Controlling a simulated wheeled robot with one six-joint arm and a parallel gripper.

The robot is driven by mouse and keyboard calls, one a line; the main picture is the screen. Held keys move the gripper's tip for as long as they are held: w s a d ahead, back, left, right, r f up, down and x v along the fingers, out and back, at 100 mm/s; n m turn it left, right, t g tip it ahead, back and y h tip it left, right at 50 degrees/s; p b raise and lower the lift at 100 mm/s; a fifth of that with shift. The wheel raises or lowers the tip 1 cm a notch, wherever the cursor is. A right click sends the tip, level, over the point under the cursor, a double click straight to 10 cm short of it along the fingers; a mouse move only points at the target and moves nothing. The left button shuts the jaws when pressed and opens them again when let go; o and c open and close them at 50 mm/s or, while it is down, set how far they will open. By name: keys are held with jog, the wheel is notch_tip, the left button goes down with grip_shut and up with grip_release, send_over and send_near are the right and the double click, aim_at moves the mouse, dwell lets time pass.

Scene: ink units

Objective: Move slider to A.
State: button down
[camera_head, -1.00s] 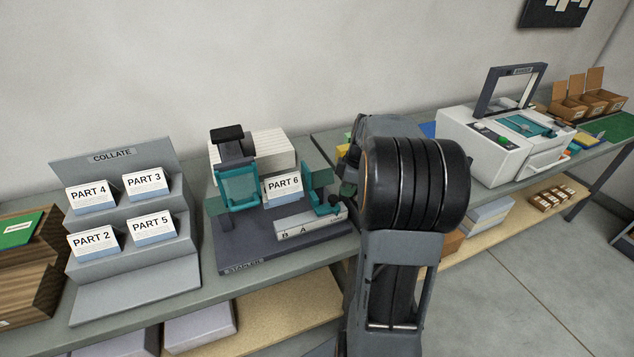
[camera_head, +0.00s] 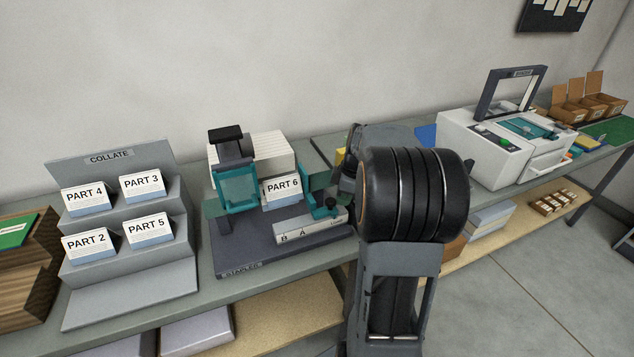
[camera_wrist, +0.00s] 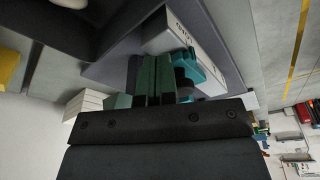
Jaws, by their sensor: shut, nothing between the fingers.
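The teal slider (camera_head: 322,210) with a dark knob stands at the right part of the white rail (camera_head: 297,232) on the stapler base. The rail reads B, then A, then a small word at its right end; the slider is right of the A mark. In the wrist view the teal slider (camera_wrist: 208,75) and its dark knob lie just right of my gripper (camera_wrist: 150,65). My gripper is shut and empty, its green fingers close beside the knob; I cannot tell whether they touch. In the head view my arm mostly hides my gripper.
The COLLATE rack (camera_head: 130,270) is farther left. A white binding machine (camera_head: 480,145) stands on the bench to the right.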

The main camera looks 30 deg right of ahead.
aim_at(315, 212)
jog(key=shift+w+a+b, duration=0.15)
jog(key=shift+w+a, duration=0.05)
jog(key=shift+a, duration=1.3)
jog(key=shift+w+a+b, duration=0.15)
jog(key=shift+w+a, duration=0.05)
jog(key=shift+a, duration=1.25)
jog(key=shift+w+a+b, duration=0.15)
jog(key=shift+w+a, duration=0.05)
jog(key=shift+a, duration=1.3)
jog(key=shift+d, duration=0.6)
jog(key=shift+r, duration=0.15)
notch_tip(315, 212, up, 7)
jog(key=p, duration=0.5)
